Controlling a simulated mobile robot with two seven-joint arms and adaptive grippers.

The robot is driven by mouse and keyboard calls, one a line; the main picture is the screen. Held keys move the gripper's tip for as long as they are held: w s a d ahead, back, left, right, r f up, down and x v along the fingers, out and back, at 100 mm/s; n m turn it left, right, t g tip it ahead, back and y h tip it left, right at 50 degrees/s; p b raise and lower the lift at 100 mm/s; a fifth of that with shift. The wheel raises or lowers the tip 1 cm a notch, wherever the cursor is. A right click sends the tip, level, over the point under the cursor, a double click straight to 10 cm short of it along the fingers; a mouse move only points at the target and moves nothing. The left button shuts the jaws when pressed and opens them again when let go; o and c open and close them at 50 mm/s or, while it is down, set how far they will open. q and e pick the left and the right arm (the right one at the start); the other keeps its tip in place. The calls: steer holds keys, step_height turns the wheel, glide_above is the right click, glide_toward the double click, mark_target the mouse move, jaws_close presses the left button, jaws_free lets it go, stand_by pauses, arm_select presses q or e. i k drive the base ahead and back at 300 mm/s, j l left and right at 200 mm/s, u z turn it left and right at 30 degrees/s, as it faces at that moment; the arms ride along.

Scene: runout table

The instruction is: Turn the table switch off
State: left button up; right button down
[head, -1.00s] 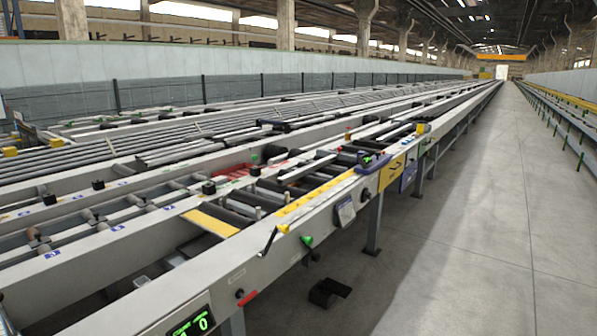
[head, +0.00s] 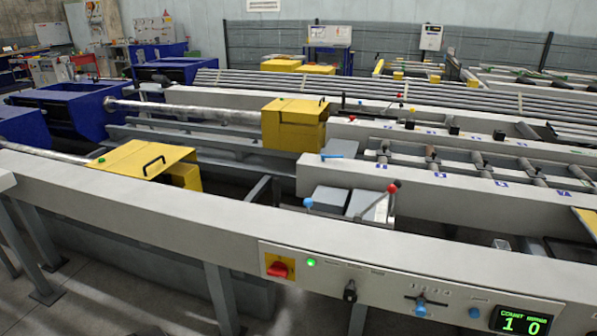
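The table switch, a red rotary knob (head: 278,268) on a yellow plate, sits at the left end of the control panel (head: 385,287) on the front beam of the runout table. A small green lamp (head: 311,262) glows just right of it. The knob's exact angle is hard to read at this size. Neither of my grippers shows in the head view.
The panel also holds a black knob (head: 350,291), a blue-handled lever (head: 421,306) and a lit green counter display (head: 522,322). Yellow covers (head: 295,122) and levers with red and blue balls (head: 392,187) stand behind the beam. Grey floor shows at lower left.

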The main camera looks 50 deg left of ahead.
mark_target(279, 270)
steer(key=u, duration=1.5)
